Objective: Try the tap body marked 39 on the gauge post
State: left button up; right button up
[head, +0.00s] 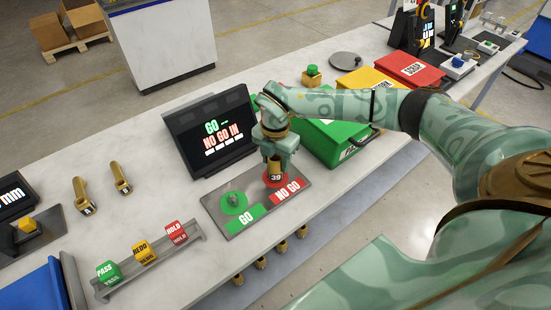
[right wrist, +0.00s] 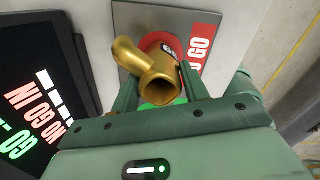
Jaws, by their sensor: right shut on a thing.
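The brass tap body marked 39 (head: 275,170) is upright between the fingers of my right gripper (head: 277,160), which is shut on it. It stands over the red NO GO post base (head: 276,181) on the grey gauge plate (head: 235,228). In the right wrist view, the tap body (right wrist: 150,72) shows its open end and side branch, with the red disc (right wrist: 165,42) just beyond. The post itself is hidden. The green GO post (head: 233,202) stands empty to the left. The screen (head: 212,130) reads "GO –" and "NO GO IN". My left gripper is out of view.
A rack (head: 150,262) holds PASS, REDO and HOLD blocks. Several brass pieces (head: 281,246) line the bench's front edge.

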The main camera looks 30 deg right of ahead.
notch_tip(320, 180, up, 7)
jog(key=p, duration=0.5)
jog(key=shift+p, duration=0.35)
jog(key=shift+f, duration=0.1)
dwell(0.3)
jog(key=s+a+r+n+b, duration=0.1)
jog(key=s+a+r+n, duration=0.15)
jog(key=n, duration=1.15)
jog(key=s+a+r+n, duration=0.2)
jog(key=s+n, duration=0.1)
jog(key=n, duration=1.1)
jog(key=a+r+n+b, duration=0.3)
jog(key=r+n+b, duration=0.3)
jog(key=r+n, duration=0.8)
jog(key=n, duration=0.3)
jog(key=shift+a+r+n, duration=0.3)
jog(key=shift+n, duration=0.1)
